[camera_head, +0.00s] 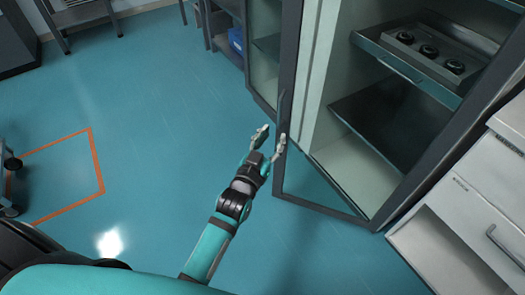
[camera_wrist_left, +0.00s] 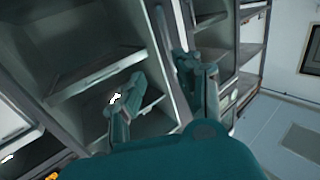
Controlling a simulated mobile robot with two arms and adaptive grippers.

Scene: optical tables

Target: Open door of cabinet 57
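A tall dark-framed cabinet (camera_head: 436,155) stands at the right in the head view, its interior showing. Its glass door (camera_head: 318,198) stands ajar, with the free edge swung out toward my left arm. A vertical handle (camera_head: 282,108) is on that edge. My left gripper (camera_head: 269,146) is beside the door edge, just below the handle, with its fingers spread. In the left wrist view the spread fingers (camera_wrist_left: 165,90) show with the door's dark edge (camera_wrist_left: 163,45) behind and between them. I cannot tell whether a finger touches the door. No cabinet number is legible. My right gripper is not in view.
Inside the cabinet, a pulled-out-looking shelf (camera_head: 405,60) carries a grey block with several black round parts. White drawers (camera_head: 470,205) stand at the right. Another glass-fronted cabinet (camera_head: 263,45) is behind the door. The blue floor (camera_head: 150,120) at the left is mostly clear.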

